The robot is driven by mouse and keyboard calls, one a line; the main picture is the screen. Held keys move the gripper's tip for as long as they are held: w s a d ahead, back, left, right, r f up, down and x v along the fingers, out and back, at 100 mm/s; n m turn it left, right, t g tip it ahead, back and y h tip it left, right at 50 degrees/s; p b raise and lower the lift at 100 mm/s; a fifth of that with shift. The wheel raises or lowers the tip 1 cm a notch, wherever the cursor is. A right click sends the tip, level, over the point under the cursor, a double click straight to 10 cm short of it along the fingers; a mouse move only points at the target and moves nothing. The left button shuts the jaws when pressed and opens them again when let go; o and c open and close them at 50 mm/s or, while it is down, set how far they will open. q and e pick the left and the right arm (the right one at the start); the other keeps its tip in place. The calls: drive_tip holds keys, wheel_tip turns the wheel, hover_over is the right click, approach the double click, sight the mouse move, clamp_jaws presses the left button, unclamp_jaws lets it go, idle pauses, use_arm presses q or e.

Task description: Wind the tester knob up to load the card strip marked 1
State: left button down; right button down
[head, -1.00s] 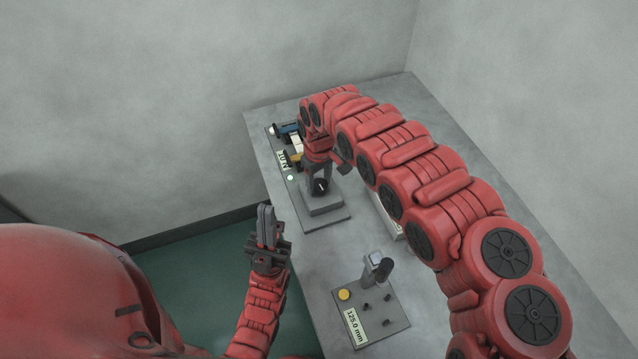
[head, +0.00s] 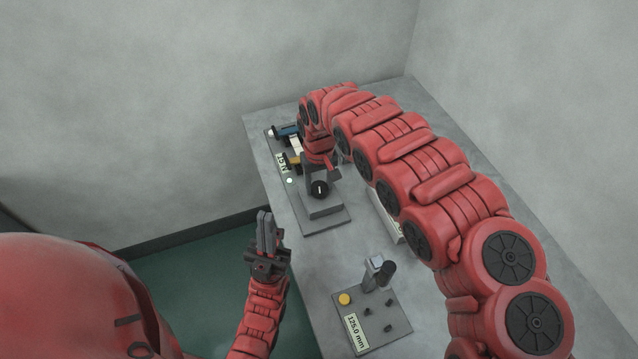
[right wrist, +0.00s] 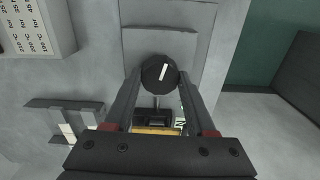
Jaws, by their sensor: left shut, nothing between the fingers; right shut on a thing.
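The tester (head: 325,217) stands on the grey table, with a round black knob (head: 319,189) on its near block. The knob's white mark points nearly straight up in the head view. My right gripper (head: 320,180) is shut on the knob, which shows between its fingertips in the right wrist view (right wrist: 158,73). Behind it are a white strip (head: 295,145), a yellow block (head: 293,159) and a blue part (head: 287,130); no number on the strip is readable. A small display (head: 282,162) seems to end in N. My left gripper (head: 266,230) is shut and empty, left of the table edge.
A second fixture (head: 385,325) labelled 125.0 mm, with a yellow button (head: 344,299) and an upright post, stands at the near side. A pale panel (right wrist: 35,28) with printed temperatures lies right of the tester, partly hidden by my right arm.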

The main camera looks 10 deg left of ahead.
drive_tip(key=shift+w+r, duration=0.15)
drive_tip(key=shift+c, duration=1.1)
unclamp_jaws()
drive_tip(key=shift+r, duration=0.25)
wheel_tip(320, 180, up, 8)
drive_tip(key=shift+r, duration=0.15)
wheel_tip(320, 180, up, 8)
drive_tip(key=b, duration=0.2)
hover_over(319, 185)
drive_tip(key=shift+r, duration=0.2)
